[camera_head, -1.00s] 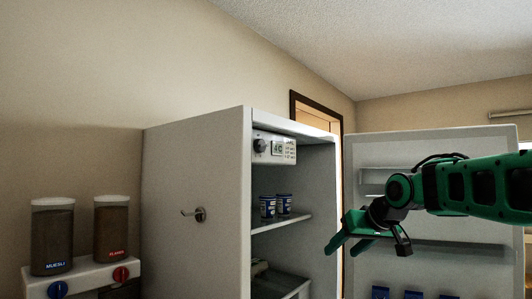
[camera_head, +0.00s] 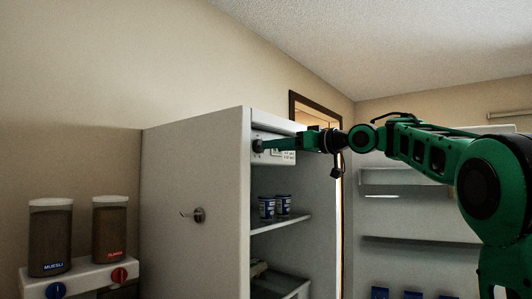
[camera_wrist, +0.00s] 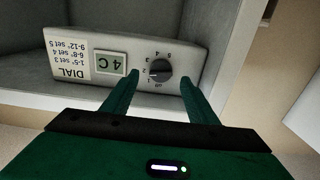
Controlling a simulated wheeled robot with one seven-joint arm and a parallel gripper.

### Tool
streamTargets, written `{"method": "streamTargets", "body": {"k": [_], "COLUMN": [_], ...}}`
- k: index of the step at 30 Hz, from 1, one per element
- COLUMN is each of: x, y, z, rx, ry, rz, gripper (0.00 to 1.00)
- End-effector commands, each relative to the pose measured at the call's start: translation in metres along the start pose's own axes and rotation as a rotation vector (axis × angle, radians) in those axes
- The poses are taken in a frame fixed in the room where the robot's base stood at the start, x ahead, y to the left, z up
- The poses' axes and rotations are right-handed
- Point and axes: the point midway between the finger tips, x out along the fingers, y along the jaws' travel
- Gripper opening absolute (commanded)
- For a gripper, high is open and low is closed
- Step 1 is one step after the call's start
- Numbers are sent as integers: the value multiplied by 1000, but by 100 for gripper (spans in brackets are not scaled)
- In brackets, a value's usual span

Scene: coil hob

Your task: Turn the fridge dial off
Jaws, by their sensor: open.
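The fridge dial (camera_wrist: 160,70) is a dark round knob on a pale control panel (camera_wrist: 196,58) with numbers around it and a mark for off. In the wrist view it lies just beyond and between the two green fingertips of my gripper (camera_wrist: 160,80). My gripper is open, with a finger on each side of the dial; I cannot tell whether they touch it. In the head view, the dial (camera_head: 258,146) is at the panel's left end, and my gripper (camera_head: 266,146) reaches it from the right, partly covering the panel. A display beside the dial reads 4 C (camera_wrist: 112,64).
The fridge (camera_head: 195,190) stands open, its door (camera_head: 400,215) to the right behind my arm. Blue-and-white cups (camera_head: 267,207) stand on the shelf (camera_head: 280,223) below the panel. Two cereal dispensers (camera_head: 52,235) are at the lower left.

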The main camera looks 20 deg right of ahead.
Motion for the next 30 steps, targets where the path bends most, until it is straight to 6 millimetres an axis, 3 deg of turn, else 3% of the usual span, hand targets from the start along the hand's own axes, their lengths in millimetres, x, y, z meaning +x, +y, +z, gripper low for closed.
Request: {"method": "streamTargets", "body": {"k": [3, 9, 21, 22, 27, 30], "x": [21, 44, 51, 51, 51, 48], "y": [-1, 0, -1, -1, -1, 4], "z": [0, 0, 0, 0, 0, 0], "rx": [1, 0, 0, 0, 0, 0], "ry": [-1, 0, -1, -1, -1, -1], "rz": [-3, -1, 0, 0, 0, 3], "gripper": [53, 53, 53, 51, 13, 13]}}
